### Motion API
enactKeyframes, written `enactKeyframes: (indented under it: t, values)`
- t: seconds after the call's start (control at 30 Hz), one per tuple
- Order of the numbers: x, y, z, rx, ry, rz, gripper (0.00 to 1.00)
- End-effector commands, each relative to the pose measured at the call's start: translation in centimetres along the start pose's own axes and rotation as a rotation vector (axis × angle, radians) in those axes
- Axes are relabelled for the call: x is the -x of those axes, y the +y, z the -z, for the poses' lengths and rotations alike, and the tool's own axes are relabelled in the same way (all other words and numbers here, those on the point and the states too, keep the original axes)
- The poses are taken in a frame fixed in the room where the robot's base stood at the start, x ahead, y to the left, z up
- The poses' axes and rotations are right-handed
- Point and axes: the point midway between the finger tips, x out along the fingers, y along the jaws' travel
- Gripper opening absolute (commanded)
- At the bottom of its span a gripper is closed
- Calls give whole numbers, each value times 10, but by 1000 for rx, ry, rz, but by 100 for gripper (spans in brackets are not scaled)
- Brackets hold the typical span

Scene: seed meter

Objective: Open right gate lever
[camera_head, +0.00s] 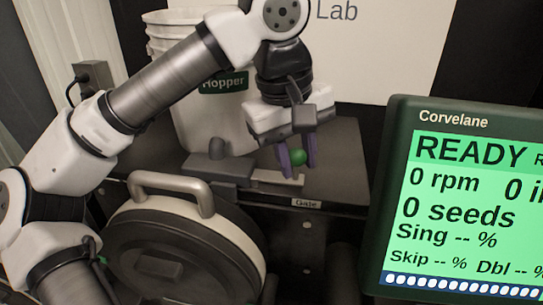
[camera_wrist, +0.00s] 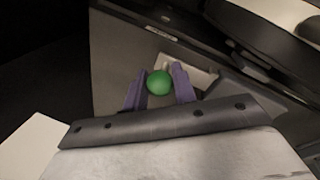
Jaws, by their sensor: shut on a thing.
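The gate lever's green ball knob (camera_head: 298,157) is between the purple fingers of my gripper (camera_head: 297,160), which is shut on it. The knob also shows in the wrist view (camera_wrist: 159,82), with a finger on each side. A pale plate (camera_head: 277,178) lies on the dark deck just below and left of the knob. The "Gate" label (camera_head: 306,203) is on the front edge of the deck below. The lever's stem is mostly hidden behind the fingers and knob.
A white hopper bucket (camera_head: 215,120) stands behind, left of my gripper. A round housing with a thick handle (camera_head: 172,188) is at the front left. A display (camera_head: 465,200) reading READY, 0 rpm and 0 seeds stands at the right. The deck right of my gripper is clear.

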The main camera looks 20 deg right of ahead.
Motion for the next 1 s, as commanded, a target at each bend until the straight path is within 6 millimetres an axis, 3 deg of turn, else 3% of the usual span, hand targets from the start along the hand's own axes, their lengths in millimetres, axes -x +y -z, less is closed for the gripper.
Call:
enactKeyframes:
  t: [0.43,0.47,0.6,1.0]
  values:
    - [0,8,-2,3,6,-4,0]
    - [0,8,-2,3,6,-4,29]
    - [-1,8,-2,2,5,-2,46]
    - [8,7,-2,2,4,0,46]
